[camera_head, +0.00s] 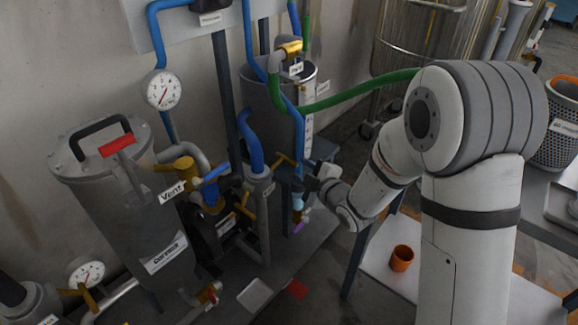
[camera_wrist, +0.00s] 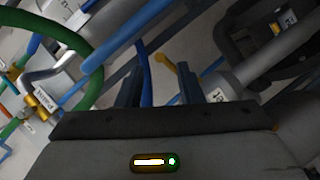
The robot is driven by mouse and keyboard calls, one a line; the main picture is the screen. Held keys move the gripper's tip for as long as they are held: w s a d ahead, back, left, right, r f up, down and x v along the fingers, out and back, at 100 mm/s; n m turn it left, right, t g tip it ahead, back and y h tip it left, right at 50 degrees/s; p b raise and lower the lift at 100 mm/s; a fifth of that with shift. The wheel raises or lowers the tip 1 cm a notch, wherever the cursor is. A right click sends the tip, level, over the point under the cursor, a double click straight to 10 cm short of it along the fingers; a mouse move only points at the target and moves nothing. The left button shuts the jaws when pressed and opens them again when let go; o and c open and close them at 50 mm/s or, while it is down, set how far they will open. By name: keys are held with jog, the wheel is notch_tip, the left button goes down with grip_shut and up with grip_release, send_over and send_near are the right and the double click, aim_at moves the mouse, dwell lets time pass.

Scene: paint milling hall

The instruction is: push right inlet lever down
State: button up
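A yellow lever (camera_head: 285,158) stands out beside a grey pipe with a small label that I cannot read. It lies just left of my gripper (camera_head: 309,171). A yellow lever also shows in the wrist view (camera_wrist: 165,64), beyond my gripper (camera_wrist: 160,86) and tilted. In the wrist view the two dark fingers stand apart, with nothing clearly held between them. Whether a finger touches the lever cannot be told. I cannot read any label that marks a lever as the right inlet.
A blue pipe (camera_head: 299,140) runs close to my gripper, and a green hose (camera_head: 360,92) arches above it. A grey vessel (camera_head: 130,205) with a Vent label and a gauge (camera_head: 162,90) stand left. An orange cup (camera_head: 401,258) sits on a table at right.

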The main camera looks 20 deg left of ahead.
aim_at(293, 163)
jog(key=b+x, duration=0.1)
jog(key=x, duration=0.5)
jog(key=shift+w+a, duration=0.15)
jog(key=shift+a, duration=0.2)
jog(key=shift+c, duration=0.4)
grip_shut()
